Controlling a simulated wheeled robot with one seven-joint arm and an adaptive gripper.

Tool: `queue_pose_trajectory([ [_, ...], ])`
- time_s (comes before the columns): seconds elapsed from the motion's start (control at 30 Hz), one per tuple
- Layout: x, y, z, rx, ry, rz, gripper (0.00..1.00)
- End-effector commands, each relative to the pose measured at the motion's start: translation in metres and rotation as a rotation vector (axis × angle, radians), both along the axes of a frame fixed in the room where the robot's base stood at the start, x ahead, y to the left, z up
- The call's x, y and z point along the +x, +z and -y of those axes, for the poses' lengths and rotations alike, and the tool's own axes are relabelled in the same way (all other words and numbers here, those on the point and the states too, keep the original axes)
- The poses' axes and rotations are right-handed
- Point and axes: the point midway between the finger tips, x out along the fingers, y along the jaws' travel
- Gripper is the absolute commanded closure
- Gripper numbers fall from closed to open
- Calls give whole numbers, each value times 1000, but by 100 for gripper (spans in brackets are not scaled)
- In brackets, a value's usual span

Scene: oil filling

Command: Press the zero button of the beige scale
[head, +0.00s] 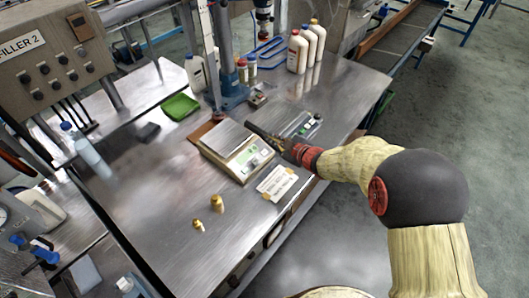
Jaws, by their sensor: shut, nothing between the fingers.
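The beige scale (251,168) stands on the metal bench, with a flat silver plate and a front panel at its lower right. The panel carries a small display and light and green marks. Which one is the zero button is too small to tell. My gripper (252,128) is dark, shut and empty. It reaches in from the right, and its tips show over the upper right edge of the scale's plate, above the panel in the picture. Whether it touches the scale cannot be told.
A grey device (306,124) with buttons sits just behind my gripper. A labelled card (276,183) lies in front of the scale. White bottles (297,52), a green tray (180,106) and a blue column stand behind.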

Motion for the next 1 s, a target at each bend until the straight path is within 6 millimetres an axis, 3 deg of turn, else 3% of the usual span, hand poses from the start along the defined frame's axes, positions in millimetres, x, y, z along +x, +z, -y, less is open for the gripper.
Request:
queue_pose_trajectory([
  [0.63,15,-70,-19,-1,-1,-2,100],
  [1.0,19,-82,-24,-1,-1,0,100],
])
